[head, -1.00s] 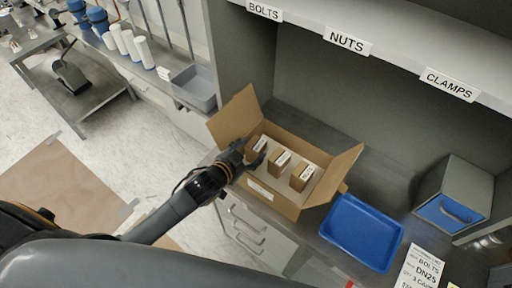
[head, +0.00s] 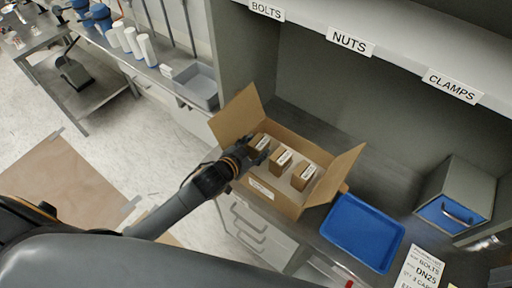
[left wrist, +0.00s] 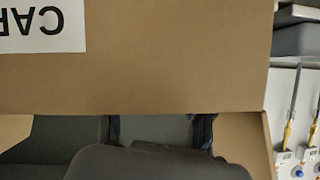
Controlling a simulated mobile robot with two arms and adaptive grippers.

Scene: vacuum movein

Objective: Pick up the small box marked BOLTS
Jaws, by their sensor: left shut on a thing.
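An open cardboard carton (head: 277,197) stands on the counter with its flaps up. It holds three small brown boxes in a row: a left one (head: 261,142), a middle one (head: 280,162) and a right one (head: 303,176). Their white labels are too small to read. My left gripper (head: 248,155) reaches over the carton's left side and is shut on the left small box, partly hiding it. In the left wrist view, a brown cardboard face (left wrist: 180,60) with a partial upside-down label reading "CAR" fills most of the picture. My right gripper is not in view.
A blue tray (head: 362,233) lies right of the carton, with a printed sheet (head: 419,271) beyond it. A grey bin with a blue front (head: 452,212) stands at the right. A shelf labelled BOLTS, NUTS and CLAMPS (head: 350,42) overhangs the counter.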

